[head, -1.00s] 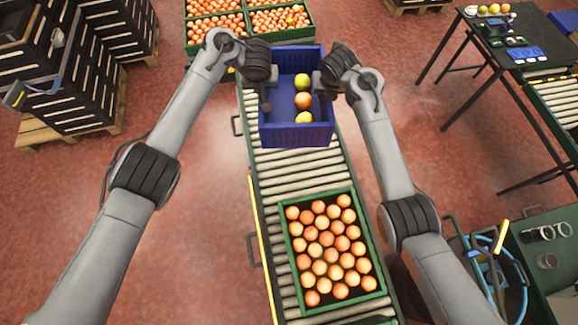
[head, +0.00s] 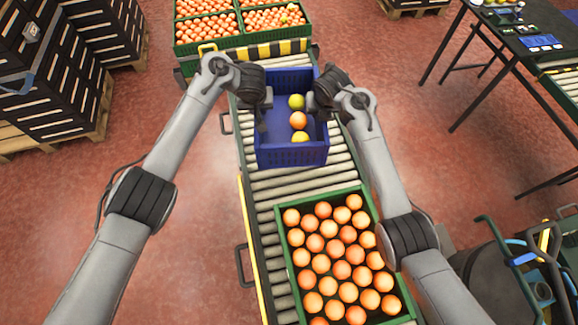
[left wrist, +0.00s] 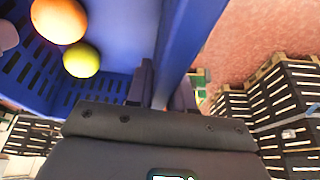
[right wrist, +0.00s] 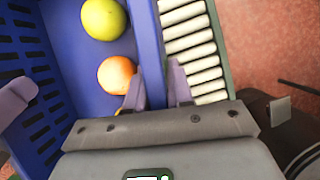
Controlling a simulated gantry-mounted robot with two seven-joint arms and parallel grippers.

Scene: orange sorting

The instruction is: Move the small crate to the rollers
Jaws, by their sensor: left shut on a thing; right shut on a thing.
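The small blue crate (head: 292,156) is at the far part of the roller conveyor (head: 262,186) in the head view, over the rollers and roughly level. I cannot tell whether its base touches them. It holds one orange fruit (head: 298,120) and two yellow-green ones (head: 296,101). My left gripper (head: 264,98) is shut on the crate's left wall, which also shows in the left wrist view (left wrist: 190,35). My right gripper (head: 316,98) is shut on the right wall, seen between the fingers in the right wrist view (right wrist: 150,45).
A green crate (head: 283,232) full of oranges stands on the rollers nearer me, with a short gap of bare rollers between. A yellow-and-black striped bar (head: 268,51) and green fruit crates (head: 200,44) lie beyond. Stacked black crates (head: 50,95) stand left.

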